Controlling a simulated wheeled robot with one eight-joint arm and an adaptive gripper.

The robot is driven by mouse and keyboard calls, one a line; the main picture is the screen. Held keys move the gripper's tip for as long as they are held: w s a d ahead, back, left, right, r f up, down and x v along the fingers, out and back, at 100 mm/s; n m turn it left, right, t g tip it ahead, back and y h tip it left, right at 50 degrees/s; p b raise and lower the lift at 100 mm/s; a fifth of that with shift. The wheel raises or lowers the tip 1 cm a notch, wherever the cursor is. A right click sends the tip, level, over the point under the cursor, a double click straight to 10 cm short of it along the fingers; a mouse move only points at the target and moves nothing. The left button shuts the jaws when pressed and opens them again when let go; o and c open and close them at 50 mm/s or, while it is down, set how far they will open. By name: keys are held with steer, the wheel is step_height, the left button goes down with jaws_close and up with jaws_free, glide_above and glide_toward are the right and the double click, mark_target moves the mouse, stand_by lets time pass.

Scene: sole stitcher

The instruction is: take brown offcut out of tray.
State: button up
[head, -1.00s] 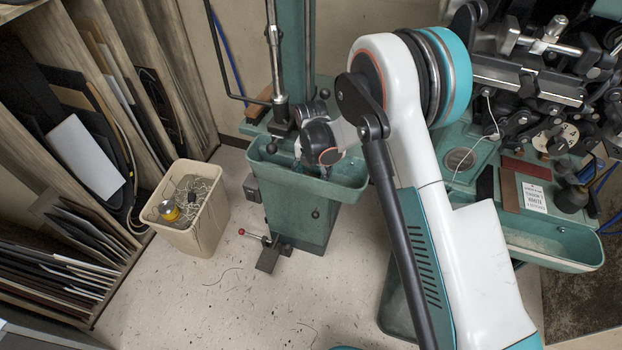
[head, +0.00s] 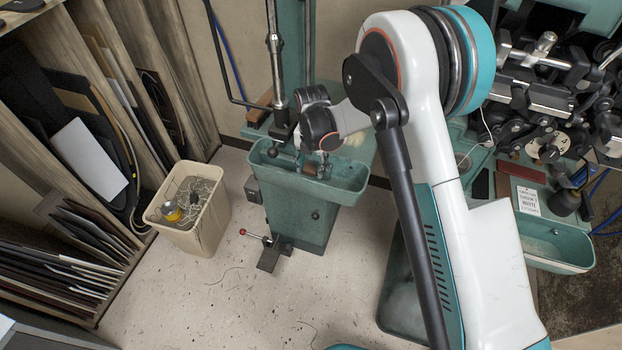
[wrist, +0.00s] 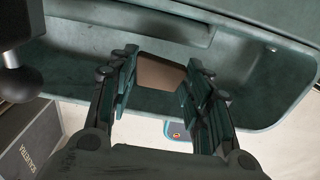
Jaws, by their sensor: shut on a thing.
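The brown offcut (wrist: 162,73) shows in the wrist view as a flat brown piece between the two fingers of my gripper (wrist: 160,88). The fingers are shut on its left and right sides. The green tray (wrist: 270,85) surrounds it, with its back wall behind the piece and its front rim below. In the head view, my gripper (head: 310,167) reaches down into the tray (head: 348,188) on the green machine stand. Only a small brown patch of the offcut (head: 309,170) shows there between the fingers. I cannot tell whether the offcut touches the tray floor.
A vertical steel post (head: 274,65) and black ball-ended lever (head: 272,147) stand close left of my gripper. A beige bin (head: 205,222) with scraps sits on the floor at left, beside shelves of sheets. Another machine (head: 545,90) fills the right.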

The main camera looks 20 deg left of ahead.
steer(key=shift+r+p, duration=1.25)
steer(key=shift+r, duration=1.95)
